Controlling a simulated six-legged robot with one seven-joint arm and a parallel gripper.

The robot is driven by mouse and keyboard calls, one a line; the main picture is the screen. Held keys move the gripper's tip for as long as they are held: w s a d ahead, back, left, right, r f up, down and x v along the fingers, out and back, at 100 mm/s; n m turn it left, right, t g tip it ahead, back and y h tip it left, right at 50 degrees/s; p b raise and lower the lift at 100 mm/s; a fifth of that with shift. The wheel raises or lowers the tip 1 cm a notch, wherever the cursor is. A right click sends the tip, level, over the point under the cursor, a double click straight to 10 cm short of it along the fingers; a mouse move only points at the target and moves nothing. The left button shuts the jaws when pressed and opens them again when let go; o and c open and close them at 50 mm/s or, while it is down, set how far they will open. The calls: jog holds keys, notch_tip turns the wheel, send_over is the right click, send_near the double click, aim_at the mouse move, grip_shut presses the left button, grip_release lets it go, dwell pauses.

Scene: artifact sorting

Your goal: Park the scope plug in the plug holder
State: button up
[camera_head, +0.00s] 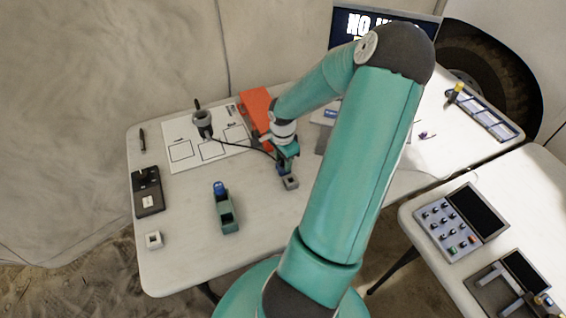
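My gripper (286,168) points down over the table, right of the white sheet. Just below it is a small grey block with a square opening (291,183), which looks like the plug holder. The grey, round-headed scope (203,121) stands on the sheet. Its black cable (240,142) runs right to my gripper. The scope plug is not clearly visible; the cable's end is hidden at the fingers. I cannot tell whether the fingers are shut on the plug, or whether anything touches the block.
A green holder (228,222) with a blue-topped item stands left of my gripper. A black device (148,192) and a small white block (154,240) are at the left edge. Right of the white block, the table front is clear.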

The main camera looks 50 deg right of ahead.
grip_shut()
jog(key=shift+r, duration=0.1)
